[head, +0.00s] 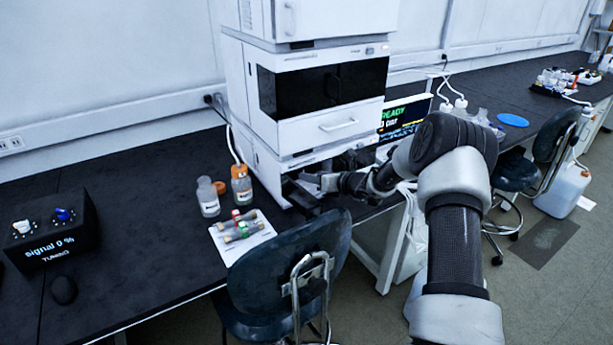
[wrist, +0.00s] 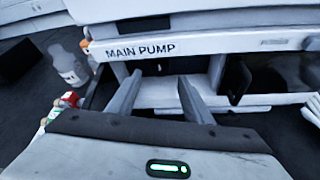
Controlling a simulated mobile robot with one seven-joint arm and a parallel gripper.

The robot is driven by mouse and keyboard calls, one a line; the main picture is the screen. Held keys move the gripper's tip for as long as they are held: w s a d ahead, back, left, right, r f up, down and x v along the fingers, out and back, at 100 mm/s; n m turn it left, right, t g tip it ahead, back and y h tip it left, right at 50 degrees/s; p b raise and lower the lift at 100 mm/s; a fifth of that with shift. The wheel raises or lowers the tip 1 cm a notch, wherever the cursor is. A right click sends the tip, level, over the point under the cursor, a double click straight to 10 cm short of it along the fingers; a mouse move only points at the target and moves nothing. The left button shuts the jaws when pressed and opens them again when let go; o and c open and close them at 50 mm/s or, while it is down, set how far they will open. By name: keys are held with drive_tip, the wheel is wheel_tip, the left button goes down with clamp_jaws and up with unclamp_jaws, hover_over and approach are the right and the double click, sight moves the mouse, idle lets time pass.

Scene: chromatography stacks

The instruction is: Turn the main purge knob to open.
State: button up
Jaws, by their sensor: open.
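The main pump module (wrist: 215,43), a white panel labelled MAIN PUMP, spans the wrist view. It is at the bottom of the white instrument stack (head: 258,160) in the head view. My gripper (wrist: 159,78) is open, its two fingers pointing at the dark recess below the label. No object shows held between them. I cannot clearly make out the purge knob; a small dark shape lies between the fingertips in the recess. In the head view my gripper (head: 318,184) is at the stack's lower front, and the arm partly hides that area.
A white sheet (head: 262,236) with several small parts lies in front. A chair (head: 285,262) stands at the bench edge. A black signal box (head: 55,240) sits far left; a monitor (head: 405,115) stands right.

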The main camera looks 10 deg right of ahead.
sight(300, 171)
drive_tip(key=x, duration=0.5)
drive_tip(key=shift+d, duration=0.1)
drive_tip(key=c, duration=1.1)
